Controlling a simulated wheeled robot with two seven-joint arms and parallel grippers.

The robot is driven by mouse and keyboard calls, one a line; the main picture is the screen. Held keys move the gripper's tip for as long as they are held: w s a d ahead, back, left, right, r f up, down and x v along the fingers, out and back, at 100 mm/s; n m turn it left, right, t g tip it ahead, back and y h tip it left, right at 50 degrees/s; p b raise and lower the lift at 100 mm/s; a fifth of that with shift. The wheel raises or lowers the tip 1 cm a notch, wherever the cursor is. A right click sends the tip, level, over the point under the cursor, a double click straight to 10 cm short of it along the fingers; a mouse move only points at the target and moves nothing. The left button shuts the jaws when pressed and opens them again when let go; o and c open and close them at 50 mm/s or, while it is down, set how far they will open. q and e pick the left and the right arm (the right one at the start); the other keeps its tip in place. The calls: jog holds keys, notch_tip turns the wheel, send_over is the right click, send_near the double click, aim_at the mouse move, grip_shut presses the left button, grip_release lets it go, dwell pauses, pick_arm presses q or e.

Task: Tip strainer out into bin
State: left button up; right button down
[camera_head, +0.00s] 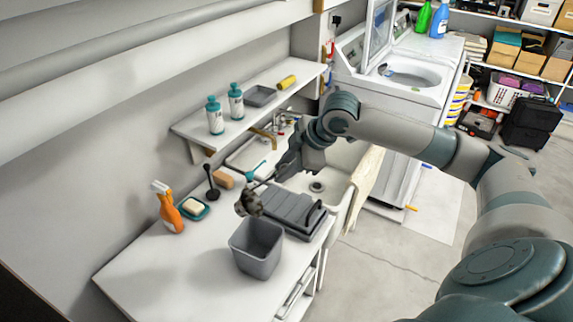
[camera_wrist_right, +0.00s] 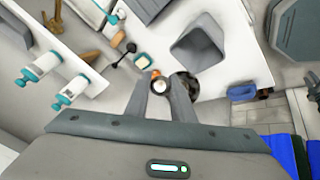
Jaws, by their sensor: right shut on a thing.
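My right gripper (camera_head: 283,172) reaches in from the right over the counter and is shut on the handle of the strainer. The small dark strainer (camera_head: 248,203) hangs at the handle's end, just above the back rim of the grey bin (camera_head: 256,248). I cannot tell its exact tilt or what is in it. The bin stands open on the white counter. In the right wrist view, the gripper fingers (camera_wrist_right: 162,104) show with the dark round strainer (camera_wrist_right: 188,86) beside their tips and the bin (camera_wrist_right: 198,48) beyond. My left gripper is not in view.
A grey drying rack (camera_head: 290,212) sits right behind the bin, next to the sink (camera_head: 318,186). A wall shelf (camera_head: 250,115) holds bottles. The front-left counter is clear.

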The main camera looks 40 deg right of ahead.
jog(key=shift+w+a+r+g+h+p, duration=0.15)
jog(key=shift+a+r+g+h+p, duration=0.1)
jog(key=shift+r+p, duration=0.4)
jog(key=shift+w+a+r+g+h+p, duration=0.2)
jog(key=shift+r+g+h+p, duration=0.15)
jog(key=shift+p, duration=0.55)
jog(key=shift+w+a+r+g+h+p, duration=0.2)
jog(key=shift+r+p, duration=0.3)
jog(key=shift+p, duration=0.3)
jog(key=w+a+g+h, duration=0.1)
jog(key=w+a+r+g+h, duration=0.1)
jog(key=shift+w+a+n+h, duration=0.1)
jog(key=shift+a+n+h, duration=0.2)
jog(key=shift+a+h, duration=0.1)
jog(key=shift+w+a+r+n+g+h, duration=0.15)
jog(key=shift+w+a+r+g+h, duration=0.4)
jog(key=shift+a+h, duration=0.25)
jog(key=shift+w+a+r+n+g+h, duration=0.15)
jog(key=shift+w+a+r+g+h, duration=0.2)
jog(key=shift+w+a+g+h, duration=0.35)
jog(key=shift+s, duration=0.15)
jog(key=shift+f, duration=0.1)
